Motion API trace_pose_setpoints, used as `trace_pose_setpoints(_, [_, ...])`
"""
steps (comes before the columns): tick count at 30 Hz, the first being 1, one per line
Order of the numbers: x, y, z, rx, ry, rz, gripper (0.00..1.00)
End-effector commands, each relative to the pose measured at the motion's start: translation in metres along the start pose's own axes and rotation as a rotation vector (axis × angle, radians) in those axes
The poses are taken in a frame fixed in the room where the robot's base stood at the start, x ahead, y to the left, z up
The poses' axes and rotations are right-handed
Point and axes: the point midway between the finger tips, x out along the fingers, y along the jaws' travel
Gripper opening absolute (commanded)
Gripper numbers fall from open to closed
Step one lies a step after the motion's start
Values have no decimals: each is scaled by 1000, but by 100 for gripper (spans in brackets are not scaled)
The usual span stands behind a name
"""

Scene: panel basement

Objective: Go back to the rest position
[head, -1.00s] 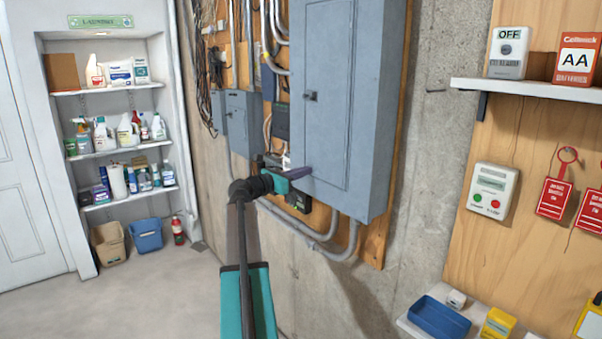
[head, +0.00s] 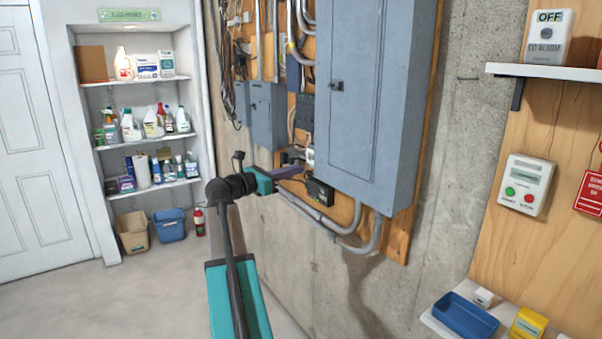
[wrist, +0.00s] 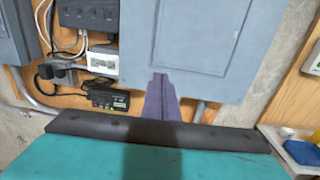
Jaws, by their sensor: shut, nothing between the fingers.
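My gripper (head: 289,172) is at the end of my teal and black arm, in the middle of the head view. Its purple fingers are together, with nothing seen between them. It is in front of the wall, left of the lower part of the large grey panel (head: 370,100). In the wrist view my gripper (wrist: 160,82) points at the lower edge of the grey panel (wrist: 195,45). I cannot tell the exact gap between the fingertips and the panel or wall.
A small black box (head: 319,192) with cables and grey conduits (head: 335,226) are close by the gripper. A shelf (head: 545,72) and a ledge with a blue tray (head: 466,316) jut out at right. Storage shelves (head: 150,144) stand at back left. The floor (head: 150,290) at left is clear.

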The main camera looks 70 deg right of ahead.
Motion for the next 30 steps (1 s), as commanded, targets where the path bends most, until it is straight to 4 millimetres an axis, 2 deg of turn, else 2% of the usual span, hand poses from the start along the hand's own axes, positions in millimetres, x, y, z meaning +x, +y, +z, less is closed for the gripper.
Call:
trace_pose_setpoints(20, [-6,2,0,0,0,3,0])
trace_pose_setpoints(23, [-15,8,-1,0,0,17,0])
trace_pose_setpoints(26, [-31,22,-12,-13,5,45,0])
trace_pose_setpoints(30, [-65,52,-48,-58,18,101,0])
